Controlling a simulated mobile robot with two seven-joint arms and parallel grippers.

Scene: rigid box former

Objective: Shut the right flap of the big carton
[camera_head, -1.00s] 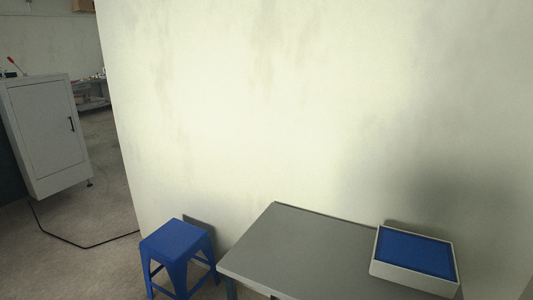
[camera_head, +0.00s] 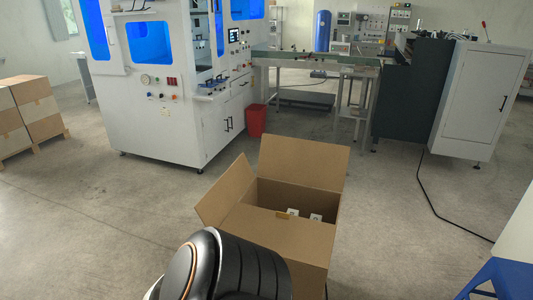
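The big brown carton (camera_head: 300,246) stands in the lower middle of the head view. Its back flap (camera_head: 305,162) stands up and its left flap (camera_head: 226,190) tilts outward. A brown panel lies across the near part of the top; I cannot tell whether it is a flap. The rest of the top is open, with small white-topped items (camera_head: 315,217) inside. I cannot make out the right flap. A black rounded part of my own body covers the carton's near left corner. Neither gripper is in view.
A white machine (camera_head: 190,125) with blue windows stands behind, with a red bin (camera_head: 256,121) beside it. Stacked boxes (camera_head: 35,108) are at far left. Floor around the carton is mostly clear.

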